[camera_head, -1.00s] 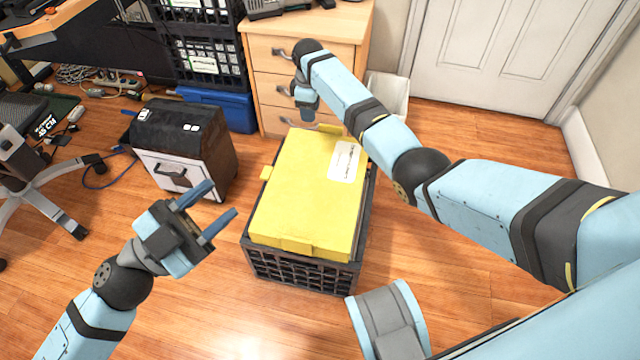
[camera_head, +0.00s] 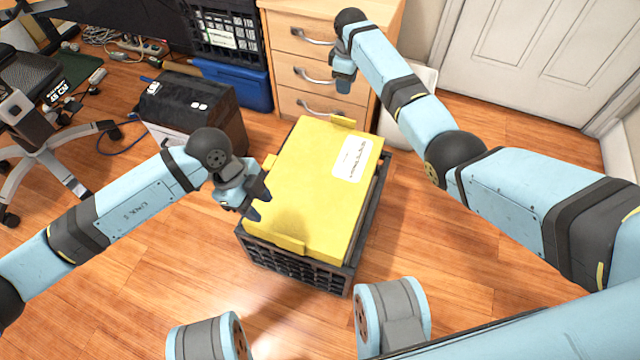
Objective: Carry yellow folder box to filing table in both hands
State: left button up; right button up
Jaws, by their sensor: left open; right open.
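The yellow folder box (camera_head: 318,200) with a white label sits on top of a black crate (camera_head: 300,274) on the wooden floor. Tabs stick out at its near, left and far edges. My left gripper (camera_head: 262,202) is open at the left side of the box, fingers pointing toward it; I cannot tell whether it touches. My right gripper (camera_head: 343,84) is open and empty beyond the far edge of the box, in front of the drawers; its fingers are partly hidden. I cannot tell which surface is the filing table.
A wooden drawer cabinet (camera_head: 290,45) stands behind the box, with a white bin (camera_head: 420,78) beside it. A blue container (camera_head: 235,85) and a dark grey cabinet (camera_head: 200,110) stand at the left, near an office chair (camera_head: 40,130). Floor at the near left is clear.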

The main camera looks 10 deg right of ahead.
aim_at(288, 238)
pick_arm(q)
jog(key=x, duration=1.3)
jog(key=shift+s+d+f, duration=0.15)
jog(key=shift+d+f, duration=0.1)
jog(key=shift+f, duration=0.05)
pick_arm(e)
notch_tip(288, 238, down, 14)
jog(key=shift+r, duration=0.1)
pick_arm(q)
jog(key=shift+c, duration=0.4)
pick_arm(e)
jog(key=shift+c, duration=0.4)
pick_arm(q)
grip_shut()
pick_arm(e)
grip_shut()
